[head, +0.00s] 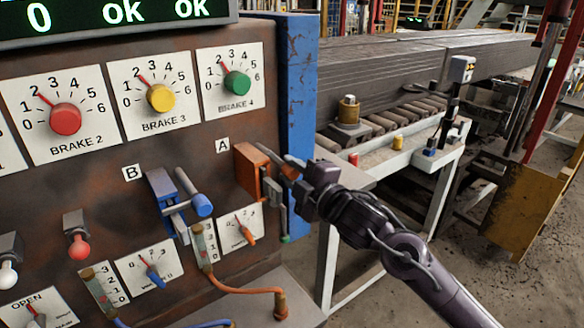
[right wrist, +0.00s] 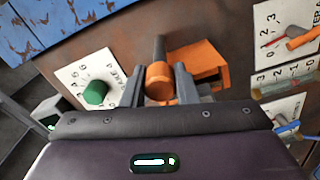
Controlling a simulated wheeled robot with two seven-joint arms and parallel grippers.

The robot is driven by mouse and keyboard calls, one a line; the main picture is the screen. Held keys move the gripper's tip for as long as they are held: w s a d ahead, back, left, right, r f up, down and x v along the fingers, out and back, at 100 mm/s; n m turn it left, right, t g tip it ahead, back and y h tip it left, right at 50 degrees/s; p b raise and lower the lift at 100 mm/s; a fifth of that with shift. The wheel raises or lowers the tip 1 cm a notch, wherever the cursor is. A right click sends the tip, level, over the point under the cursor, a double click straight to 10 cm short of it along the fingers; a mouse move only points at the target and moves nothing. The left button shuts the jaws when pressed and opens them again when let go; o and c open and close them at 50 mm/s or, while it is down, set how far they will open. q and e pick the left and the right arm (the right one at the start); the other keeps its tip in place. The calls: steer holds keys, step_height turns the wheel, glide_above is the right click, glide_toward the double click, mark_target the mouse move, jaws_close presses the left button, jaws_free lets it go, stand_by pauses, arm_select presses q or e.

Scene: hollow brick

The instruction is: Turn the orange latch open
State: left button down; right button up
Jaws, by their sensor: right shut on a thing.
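The orange latch (head: 252,170) is mounted on the rusty brown panel beside the label A, near the blue post. In the right wrist view its orange body (right wrist: 200,64) and round orange handle end (right wrist: 159,82) show, with a dark rod behind the handle end. My right gripper (head: 292,172) reaches in from the right and is shut on the orange latch's handle. In the right wrist view the fingers of my right gripper (right wrist: 158,88) stand on both sides of the handle end. The fingertips are partly hidden. My left gripper is in neither view.
A blue latch (head: 178,205) marked B sits left of the orange one. Brake knobs in red (head: 65,118), yellow (head: 160,97) and green (head: 237,84) are above. A blue post (head: 302,90) edges the panel. An orange cable (head: 245,290) hangs below.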

steer(key=m+p, duration=0.2)
steer(key=m, duration=0.3)
steer(key=shift+p, duration=0.4)
steer(key=shift+m+p, duration=0.85)
steer(key=shift+m, duration=0.95)
steer(key=shift+f, duration=0.1)
steer(key=o, duration=1)
